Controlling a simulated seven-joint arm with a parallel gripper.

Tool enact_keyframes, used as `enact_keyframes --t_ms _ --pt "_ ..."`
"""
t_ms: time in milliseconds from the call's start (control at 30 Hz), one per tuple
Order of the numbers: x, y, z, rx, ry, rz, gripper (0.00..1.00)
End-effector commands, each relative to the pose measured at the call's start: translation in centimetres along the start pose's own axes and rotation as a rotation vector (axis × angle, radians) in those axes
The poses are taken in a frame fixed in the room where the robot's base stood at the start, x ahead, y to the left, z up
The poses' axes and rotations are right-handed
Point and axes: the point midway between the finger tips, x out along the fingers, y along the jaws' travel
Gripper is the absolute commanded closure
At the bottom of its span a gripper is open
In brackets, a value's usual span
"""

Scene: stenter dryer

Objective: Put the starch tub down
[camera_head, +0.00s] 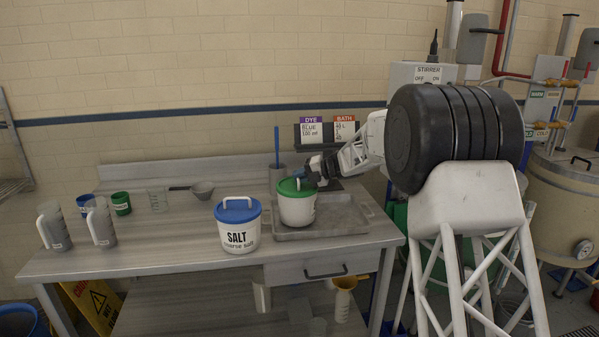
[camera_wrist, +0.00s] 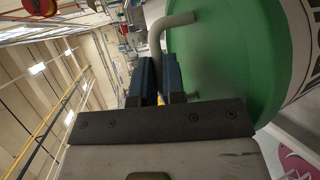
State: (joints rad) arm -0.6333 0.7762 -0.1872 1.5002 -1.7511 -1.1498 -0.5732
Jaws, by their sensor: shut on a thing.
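The starch tub (camera_head: 297,210) is white with a green lid and stands upright over the left part of the grey metal tray on the bench. Whether its base touches the tray is hard to tell. My gripper (camera_head: 309,177) reaches in from the right at lid height and is shut on the tub's handle. In the wrist view my gripper's dark blue fingers (camera_wrist: 157,75) close around the grey bent handle (camera_wrist: 170,27), beside the green lid (camera_wrist: 220,70). The tub's label is not readable.
The tray (camera_head: 345,219) has bare room right of the tub. A blue-lidded salt tub (camera_head: 238,232) stands close on the left. Behind are a grey pot with a blue stick (camera_head: 277,177) and DYE and BATH cards (camera_head: 327,131). Jugs (camera_head: 101,225) and cups stand at far left.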

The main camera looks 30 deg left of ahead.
Motion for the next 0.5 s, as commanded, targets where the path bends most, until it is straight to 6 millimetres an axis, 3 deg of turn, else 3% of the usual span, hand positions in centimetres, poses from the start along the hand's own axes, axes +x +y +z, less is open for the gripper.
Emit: enact_keyframes --t_ms 500 --pt "0.19 -0.47 -0.04 -0.002 -0.001 0.001 1.00"
